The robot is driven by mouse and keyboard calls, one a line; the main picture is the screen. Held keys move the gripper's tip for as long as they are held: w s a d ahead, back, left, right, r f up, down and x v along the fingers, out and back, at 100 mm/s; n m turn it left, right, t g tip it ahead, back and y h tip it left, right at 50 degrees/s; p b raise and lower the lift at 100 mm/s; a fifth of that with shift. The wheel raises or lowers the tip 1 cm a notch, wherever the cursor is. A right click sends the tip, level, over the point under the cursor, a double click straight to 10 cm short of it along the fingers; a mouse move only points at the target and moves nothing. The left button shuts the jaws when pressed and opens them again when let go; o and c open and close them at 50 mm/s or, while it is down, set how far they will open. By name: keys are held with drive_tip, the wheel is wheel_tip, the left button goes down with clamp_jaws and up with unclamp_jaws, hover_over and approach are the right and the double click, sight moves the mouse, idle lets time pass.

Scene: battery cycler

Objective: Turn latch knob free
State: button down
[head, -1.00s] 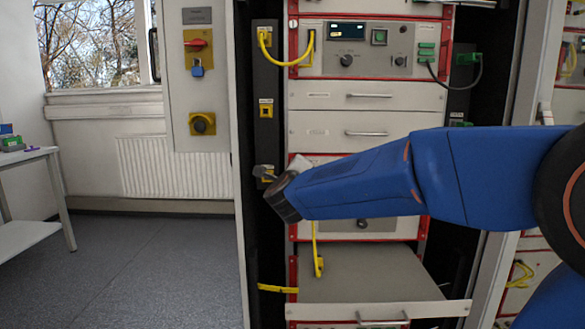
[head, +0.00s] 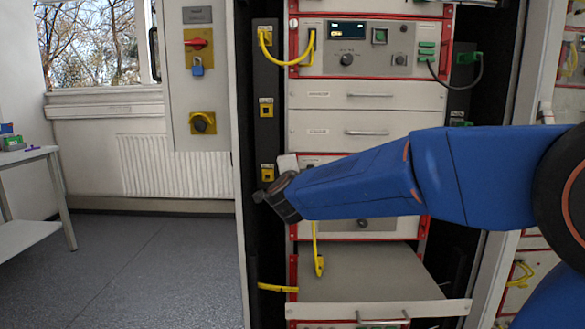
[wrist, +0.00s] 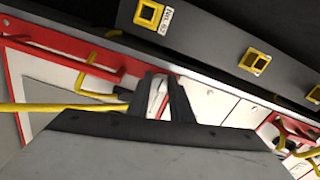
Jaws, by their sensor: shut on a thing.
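My gripper (head: 262,196) is at the left edge of the rack, beside the dark upright. In the wrist view its two dark fingers (wrist: 164,86) stand close together around a small pale thing (wrist: 156,97), which I take to be the latch knob. They are shut on it. The fingers and my wrist hide most of the knob, so its turn angle cannot be read. In the head view the knob itself is hidden behind my wrist.
Yellow sockets (head: 266,109) line the dark upright (head: 265,72). A yellow cable (head: 318,258) hangs just below my wrist, over a grey shelf (head: 372,273). Red-edged panels and drawers (head: 365,100) with handles are above. The floor (head: 150,260) at left is clear.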

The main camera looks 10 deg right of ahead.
drive_tip(key=shift+f+n, duration=0.1)
drive_tip(key=shift+n, duration=0.3)
drive_tip(key=c, duration=1.6)
unclamp_jaws()
drive_tip(key=v, duration=1.7)
drive_tip(key=shift+s+a, duration=0.2)
drive_tip(key=shift+s, duration=0.05)
